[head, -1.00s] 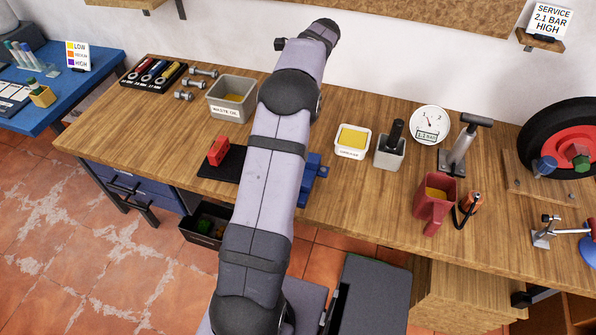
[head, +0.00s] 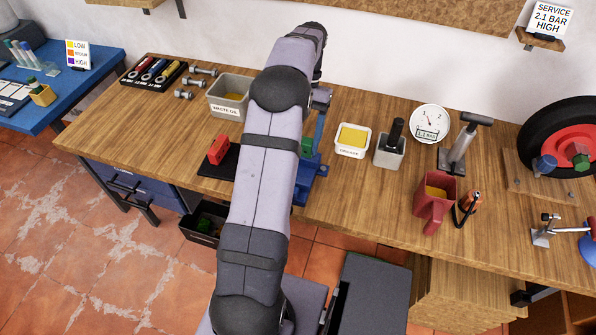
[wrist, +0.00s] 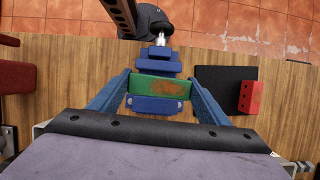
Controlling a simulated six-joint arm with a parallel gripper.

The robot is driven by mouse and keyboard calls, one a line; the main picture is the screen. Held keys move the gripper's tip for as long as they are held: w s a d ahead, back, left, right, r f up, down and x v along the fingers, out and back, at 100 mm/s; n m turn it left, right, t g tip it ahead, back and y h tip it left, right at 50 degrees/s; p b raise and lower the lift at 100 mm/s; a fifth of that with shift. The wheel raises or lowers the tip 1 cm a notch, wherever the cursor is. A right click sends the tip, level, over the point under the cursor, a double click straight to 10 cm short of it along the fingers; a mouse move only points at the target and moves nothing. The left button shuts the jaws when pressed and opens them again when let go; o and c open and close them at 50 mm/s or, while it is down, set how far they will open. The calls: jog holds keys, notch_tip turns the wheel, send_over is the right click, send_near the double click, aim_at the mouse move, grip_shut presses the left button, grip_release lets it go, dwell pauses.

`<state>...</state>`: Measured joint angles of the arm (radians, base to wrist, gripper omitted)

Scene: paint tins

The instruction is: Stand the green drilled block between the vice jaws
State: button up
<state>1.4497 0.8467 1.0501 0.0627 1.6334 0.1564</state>
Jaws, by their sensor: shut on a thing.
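The green drilled block (wrist: 160,88) is held crosswise between the two blue fingers of my gripper (wrist: 157,91) in the wrist view. It has a brownish patch on its upper face. The blue vice (wrist: 156,66) shows on both sides of the block, with a blue jaw (wrist: 155,104) on the near side. From above, the block lines up with the gap between the jaws; I cannot tell how deep it sits. In the head view, part of the green block (head: 306,147) shows beside my arm, at the blue vice (head: 312,186). My arm hides the rest.
A red block (head: 220,149) stands on a black mat (head: 211,170) left of the vice. A yellow-filled tub (head: 352,153) and a grey holder (head: 389,158) stand to the right. The waste oil bin (head: 219,109) is behind my arm to the left.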

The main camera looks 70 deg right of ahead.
jog(key=shift+f+n, duration=0.1)
jog(key=shift+n, duration=0.2)
jog(key=shift+f+p, duration=1.5)
jog(key=shift+f, duration=3.4)
jog(key=shift+f, duration=0.1)
jog(key=o, duration=1.4)
jog(key=b+v, duration=0.2)
jog(key=v, duration=1)
jog(key=shift+w, duration=0.1)
